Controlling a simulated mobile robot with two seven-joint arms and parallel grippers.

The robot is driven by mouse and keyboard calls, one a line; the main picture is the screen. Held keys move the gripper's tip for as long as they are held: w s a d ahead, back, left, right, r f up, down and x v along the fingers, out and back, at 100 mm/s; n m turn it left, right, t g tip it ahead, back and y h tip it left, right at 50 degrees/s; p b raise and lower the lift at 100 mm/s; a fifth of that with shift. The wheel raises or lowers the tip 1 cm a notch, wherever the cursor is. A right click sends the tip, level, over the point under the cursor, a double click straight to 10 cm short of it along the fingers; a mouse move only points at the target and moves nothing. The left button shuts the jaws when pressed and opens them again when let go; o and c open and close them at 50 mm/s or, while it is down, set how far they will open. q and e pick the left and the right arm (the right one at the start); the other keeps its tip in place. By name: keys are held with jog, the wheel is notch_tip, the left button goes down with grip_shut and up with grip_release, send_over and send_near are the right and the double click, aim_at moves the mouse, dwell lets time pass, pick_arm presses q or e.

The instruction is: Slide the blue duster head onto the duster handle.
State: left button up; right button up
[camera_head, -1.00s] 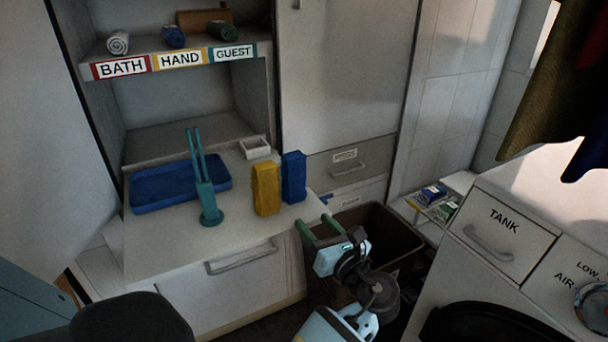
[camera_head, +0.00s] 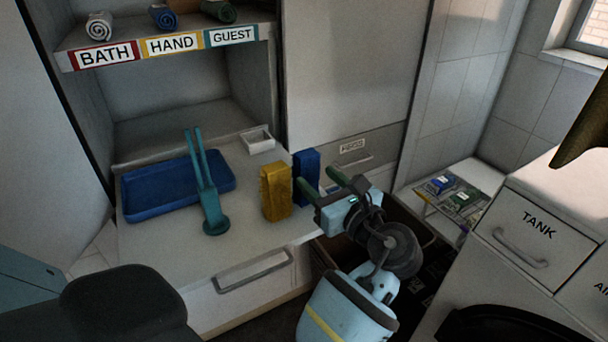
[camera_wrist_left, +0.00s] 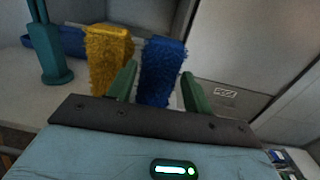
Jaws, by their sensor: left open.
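The blue duster head (camera_head: 306,168) stands upright on the counter, just right of and behind the yellow one. The teal duster handle (camera_head: 209,190) stands at the counter's left part with its two prongs up; it also shows in the left wrist view (camera_wrist_left: 46,45). My left gripper (camera_head: 322,182) is open and empty in front of the blue head. In the left wrist view the blue head (camera_wrist_left: 160,65) shows beyond and between the two green fingers. It is not gripped; whether a finger touches it I cannot tell. My right gripper is not in view.
A yellow duster head (camera_head: 276,193) stands close by the blue one, near my left fingers. A blue tray (camera_head: 150,190) lies behind the handle, and a small white dish (camera_head: 258,140) sits at the back. A dark bin (camera_head: 420,232) stands below the counter's right end.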

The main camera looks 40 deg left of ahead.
aim_at(310, 169)
pick_arm(q)
jog(key=shift+x, duration=1.45)
jog(key=x, duration=0.4)
jog(key=shift+w, duration=0.2)
jog(key=shift+w+a, duration=0.1)
jog(key=shift+a, duration=0.25)
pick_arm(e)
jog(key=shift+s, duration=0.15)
pick_arm(q)
jog(key=shift+c, duration=0.4)
jog(key=c, duration=0.7)
jog(key=shift+o, duration=0.2)
jog(key=shift+r, duration=0.15)
notch_tip(310, 169, up, 10)
jog(key=p, duration=0.2)
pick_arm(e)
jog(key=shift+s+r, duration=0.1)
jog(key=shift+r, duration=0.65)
